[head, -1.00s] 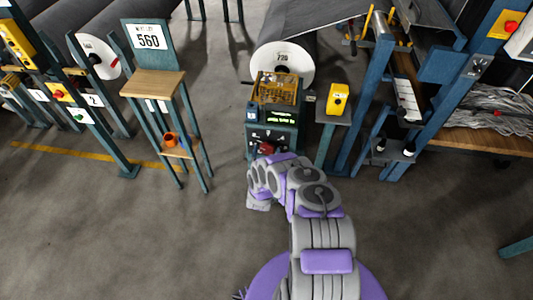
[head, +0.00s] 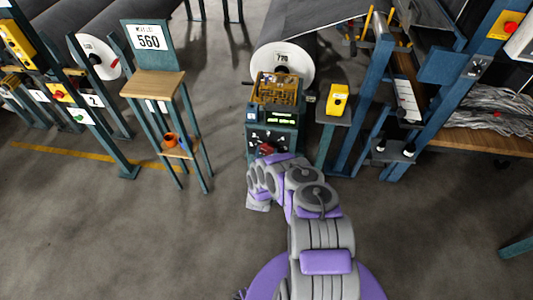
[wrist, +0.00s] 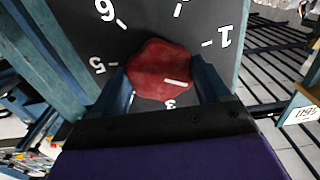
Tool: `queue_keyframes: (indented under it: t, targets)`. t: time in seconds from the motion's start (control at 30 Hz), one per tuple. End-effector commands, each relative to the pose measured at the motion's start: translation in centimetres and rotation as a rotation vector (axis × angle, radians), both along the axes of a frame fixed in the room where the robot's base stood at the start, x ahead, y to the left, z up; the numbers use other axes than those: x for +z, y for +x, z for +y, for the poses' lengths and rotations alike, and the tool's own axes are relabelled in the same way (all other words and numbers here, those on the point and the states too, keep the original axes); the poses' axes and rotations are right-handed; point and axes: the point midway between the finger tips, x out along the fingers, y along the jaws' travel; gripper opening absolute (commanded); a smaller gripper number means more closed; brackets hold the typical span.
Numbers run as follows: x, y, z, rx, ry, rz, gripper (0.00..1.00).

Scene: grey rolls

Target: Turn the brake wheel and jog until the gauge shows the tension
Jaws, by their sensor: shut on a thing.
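The red brake wheel (wrist: 162,68) sits on a dark dial face with white numbers in the wrist view. My gripper (wrist: 168,85) has its two blue fingers on either side of the wheel and is shut on it. A white mark on the wheel lies at its lower right. In the head view the wheel (head: 266,149) is low on the front of the blue machine (head: 252,140), partly behind my arm. A lit green display (head: 281,117) shows above it, its text too small to read.
A white disc marked 720 (head: 283,60) stands behind the machine. A yellow button box (head: 337,99) is on a post to its right. A stand with a 560 sign (head: 148,37) is at left. Blue frames (head: 362,100) rise at right. The floor in front is clear.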

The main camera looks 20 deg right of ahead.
Motion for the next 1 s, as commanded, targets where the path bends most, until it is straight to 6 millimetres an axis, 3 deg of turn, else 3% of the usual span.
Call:
queue_keyframes:
  t: [0.27, 0.3, 0.53, 0.83, 1.0]
  targets:
    - [0.0, 0.0, 0.1, 0.002, 0.016, -0.009, 0.45]
    - [0.0, 0.0, 0.1, 0.002, 0.016, -0.009, 0.78]
    - [0.0, 0.0, 0.1, 0.001, 0.015, -0.010, 1.00]
    - [0.0, -0.3, 0.2, 0.001, 0.014, -0.009, 1.00]
    - [-0.1, -2.1, 1.4, 0.002, 0.016, -0.003, 1.00]
